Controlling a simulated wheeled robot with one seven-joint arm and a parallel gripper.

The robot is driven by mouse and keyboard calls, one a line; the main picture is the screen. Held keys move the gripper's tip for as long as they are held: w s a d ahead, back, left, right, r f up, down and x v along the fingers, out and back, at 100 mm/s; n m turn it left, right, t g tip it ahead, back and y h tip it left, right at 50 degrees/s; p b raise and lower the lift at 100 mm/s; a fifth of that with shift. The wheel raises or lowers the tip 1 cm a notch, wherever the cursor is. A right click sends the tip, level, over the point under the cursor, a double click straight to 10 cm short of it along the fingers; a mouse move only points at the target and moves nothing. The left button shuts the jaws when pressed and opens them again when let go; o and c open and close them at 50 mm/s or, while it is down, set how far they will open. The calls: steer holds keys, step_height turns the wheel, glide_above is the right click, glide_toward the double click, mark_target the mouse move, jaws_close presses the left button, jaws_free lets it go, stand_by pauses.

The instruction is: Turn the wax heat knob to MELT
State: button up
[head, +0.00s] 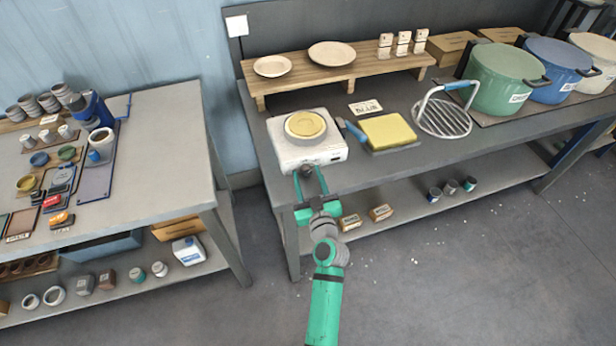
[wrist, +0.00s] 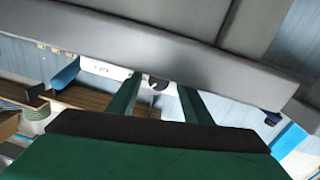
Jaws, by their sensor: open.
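The wax heater (head: 288,152) is a white box with a round pan of yellow wax (head: 305,126) on top, near the front left of the dark bench. Its dark heat knob (head: 306,170) is on the front face, and it also shows in the wrist view (wrist: 155,82) between my fingers. My green gripper (head: 310,180) is open in front of the heater, with a finger on either side of the knob. I cannot tell whether the fingers touch it. The knob's pointer and marks are too small to read.
A yellow slab on a tray (head: 388,132) lies right of the heater, with a blue-handled tool (head: 352,130) between. A wire rack (head: 442,117) and a green pot (head: 500,80) stand farther right. A low shelf (head: 400,215) runs below the bench top.

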steer(key=c, duration=1.1)
steer(key=shift+o, duration=0.2)
steer(key=shift+m, duration=0.4)
steer(key=m, duration=0.3)
steer(key=shift+g, duration=0.3)
steer(key=shift+m, duration=1.6)
